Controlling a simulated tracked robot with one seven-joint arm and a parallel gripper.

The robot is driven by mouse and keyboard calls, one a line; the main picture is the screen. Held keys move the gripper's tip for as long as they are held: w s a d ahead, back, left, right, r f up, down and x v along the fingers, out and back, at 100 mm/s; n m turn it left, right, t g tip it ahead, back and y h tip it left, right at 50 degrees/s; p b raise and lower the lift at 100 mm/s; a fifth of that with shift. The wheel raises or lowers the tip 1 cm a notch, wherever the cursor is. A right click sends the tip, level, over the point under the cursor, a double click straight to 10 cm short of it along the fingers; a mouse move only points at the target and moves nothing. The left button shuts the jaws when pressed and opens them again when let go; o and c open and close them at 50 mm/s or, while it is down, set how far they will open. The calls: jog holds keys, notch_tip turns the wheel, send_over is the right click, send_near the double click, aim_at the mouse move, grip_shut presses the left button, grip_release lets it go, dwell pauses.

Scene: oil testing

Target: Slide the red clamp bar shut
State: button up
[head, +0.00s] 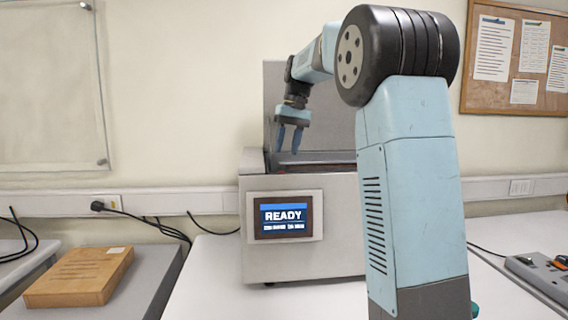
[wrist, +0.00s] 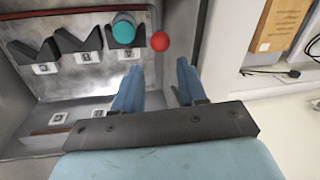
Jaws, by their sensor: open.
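The red clamp bar (wrist: 70,13) shows as a red strip along the top of the wrist view, at the edge of the machine's metal bay. A round red knob (wrist: 160,41) is close by; I cannot tell how it joins the bar. My gripper (wrist: 158,62) is open and empty, with the knob in view just beyond and between its two blue fingertips. In the head view my gripper (head: 288,151) points down over the top opening of the grey testing machine (head: 260,262). The machine's front wall hides most of the bar there.
A teal-capped cylinder (wrist: 124,27) sits at one of several dark V-shaped holders with labels in the bay. The machine's screen (head: 284,218) reads READY. Its raised back panel (head: 275,90) stands behind my gripper. A cardboard box (head: 80,277) lies on the left table.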

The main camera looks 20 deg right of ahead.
jog(key=shift+d+r, duration=0.2)
jog(key=shift+r, duration=0.85)
jog(key=shift+d+r, duration=0.2)
jog(key=shift+r, duration=0.8)
